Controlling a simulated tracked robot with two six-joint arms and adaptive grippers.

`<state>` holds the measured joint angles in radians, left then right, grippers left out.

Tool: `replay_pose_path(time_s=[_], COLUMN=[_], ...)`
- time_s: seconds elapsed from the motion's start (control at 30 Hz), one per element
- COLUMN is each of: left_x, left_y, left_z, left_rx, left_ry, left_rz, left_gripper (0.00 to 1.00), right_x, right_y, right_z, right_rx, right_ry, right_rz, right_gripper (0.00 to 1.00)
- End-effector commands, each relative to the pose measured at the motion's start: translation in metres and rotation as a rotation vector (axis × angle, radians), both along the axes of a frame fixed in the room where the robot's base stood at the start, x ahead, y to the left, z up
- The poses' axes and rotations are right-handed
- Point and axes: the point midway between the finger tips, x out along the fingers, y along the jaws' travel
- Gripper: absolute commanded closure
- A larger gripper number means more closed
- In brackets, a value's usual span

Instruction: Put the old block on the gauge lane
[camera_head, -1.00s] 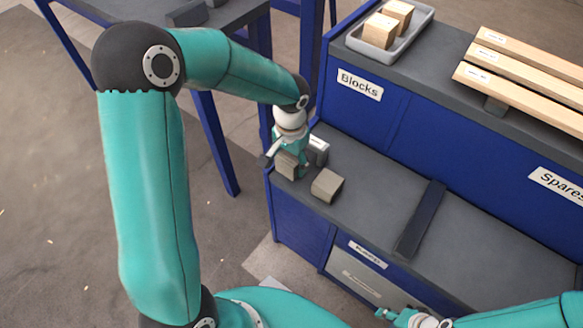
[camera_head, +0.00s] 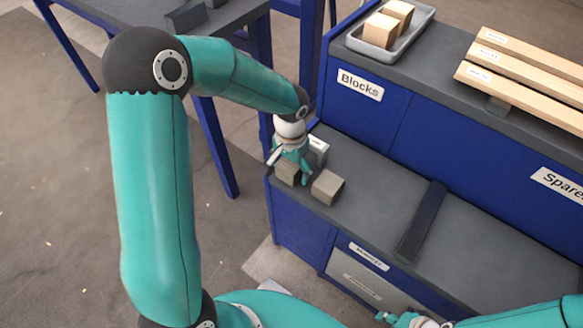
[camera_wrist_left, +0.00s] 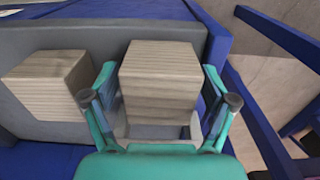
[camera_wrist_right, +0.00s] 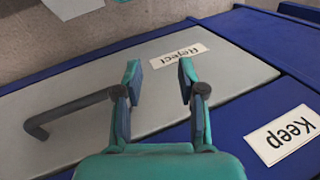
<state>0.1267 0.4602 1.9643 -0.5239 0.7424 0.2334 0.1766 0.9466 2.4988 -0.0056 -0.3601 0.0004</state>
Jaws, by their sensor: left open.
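Two weathered grey-brown wooden blocks stand on the lower grey bench top. One block (camera_head: 287,173) is at the bench's left end, under my left gripper (camera_head: 292,172). In the left wrist view this block (camera_wrist_left: 160,80) is between the spread fingers of the open left gripper (camera_wrist_left: 160,88), with a gap visible at the right finger. The other block (camera_head: 327,188) stands just right of it, and left of it in the left wrist view (camera_wrist_left: 50,84). My right gripper (camera_wrist_right: 159,70) is open and empty before a grey drawer front. I cannot tell which surface is the gauge lane.
A dark bar (camera_head: 422,220) lies across the bench. A small white-faced piece (camera_head: 318,148) stands behind the blocks. On the higher shelf are a grey tray (camera_head: 428,28) with two light blocks and several planks (camera_head: 520,85). A "Reject" label (camera_wrist_right: 179,55) marks the drawer front.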

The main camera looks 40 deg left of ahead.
Motion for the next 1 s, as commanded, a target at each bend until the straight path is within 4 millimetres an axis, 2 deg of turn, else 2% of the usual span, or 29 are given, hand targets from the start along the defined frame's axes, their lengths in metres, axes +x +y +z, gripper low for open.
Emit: replay_pose_path(time_s=[0.17,0.27,0.7,0.83,1.0], left_x=[0.0,0.001,0.001,0.0,0.0], left_y=[0.0,0.0,0.0,0.0,0.0], left_z=[0.005,0.016,0.1,0.115,0.122], left_rx=[0.0,0.0,0.0,0.0,-0.001], left_ry=[-0.001,-0.003,-0.003,-0.002,0.0], left_rz=[0.0,0.0,0.0,-0.001,-0.001], left_gripper=[0.15,0.15,0.15,0.15,0.15], right_x=[0.0,0.0,0.0,0.0,0.0], right_y=[0.0,0.0,0.0,0.0,0.0], right_z=[0.004,0.007,0.03,0.034,0.035], right_rx=[0.0,0.0,0.0,0.0,0.0], right_ry=[0.0,0.0,0.0,0.0,0.0], right_rz=[0.0,0.0,0.0,0.0,0.0], right_gripper=[0.6,0.6,0.6,0.6,0.6])
